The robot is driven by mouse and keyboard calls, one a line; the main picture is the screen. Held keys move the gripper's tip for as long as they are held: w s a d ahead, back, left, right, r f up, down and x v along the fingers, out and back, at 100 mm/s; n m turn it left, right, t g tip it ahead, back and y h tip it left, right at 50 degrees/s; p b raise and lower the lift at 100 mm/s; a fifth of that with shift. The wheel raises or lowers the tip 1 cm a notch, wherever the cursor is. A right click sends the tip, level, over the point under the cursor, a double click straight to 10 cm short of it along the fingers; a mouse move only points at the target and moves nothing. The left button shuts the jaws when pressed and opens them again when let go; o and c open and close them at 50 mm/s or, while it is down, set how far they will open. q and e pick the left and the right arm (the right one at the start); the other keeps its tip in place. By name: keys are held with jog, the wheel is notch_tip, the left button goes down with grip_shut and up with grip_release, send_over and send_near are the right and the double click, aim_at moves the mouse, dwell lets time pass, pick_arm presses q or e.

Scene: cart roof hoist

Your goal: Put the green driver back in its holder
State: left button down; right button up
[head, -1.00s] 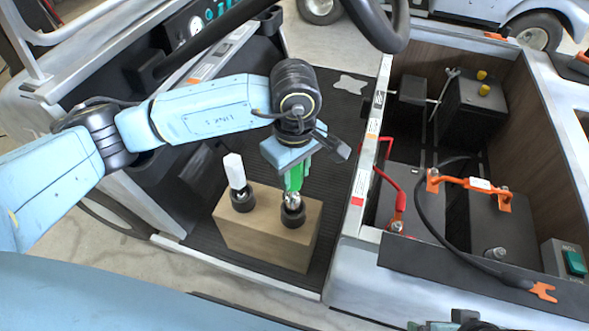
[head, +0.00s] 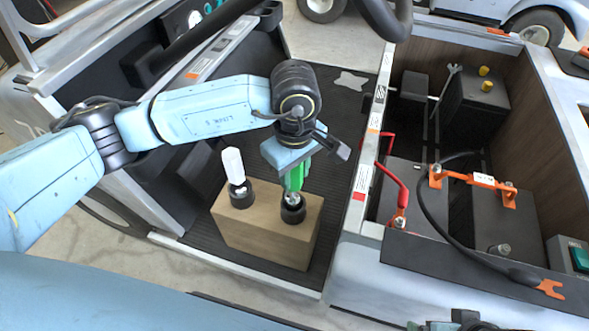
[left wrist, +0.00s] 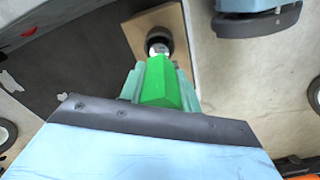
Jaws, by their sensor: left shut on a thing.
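My left gripper (head: 292,172) is shut on the green driver (head: 294,180), which points down in its jaws. The green handle also shows in the left wrist view (left wrist: 160,85). Its metal shank is at the mouth of the right black ring holder (head: 293,214) on the wooden block (head: 262,236). I cannot tell how deep the tip sits. In the left wrist view the shank lines up with the dark ring (left wrist: 159,38). A white-handled driver (head: 233,166) stands in the left ring holder (head: 241,195). A part at the bottom edge may be my right gripper (head: 458,324).
The block stands on the cart's dark ribbed floor (head: 345,120). To the right is an open bay with batteries (head: 470,105), red and black cables and an orange link (head: 470,178). The steering wheel (head: 385,22) hangs above the back.

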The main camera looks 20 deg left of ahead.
aim_at(294, 183)
pick_arm(q)
jog(key=shift+f+b, duration=1.5)
jog(key=shift+f, duration=0.3)
jog(key=c, duration=0.9)
grip_release()
jog(key=shift+r, duration=0.15)
notch_tip(294, 183, up, 13)
jog(key=p, duration=0.4)
jog(key=shift+r+p, duration=0.15)
jog(key=shift+p, duration=0.15)
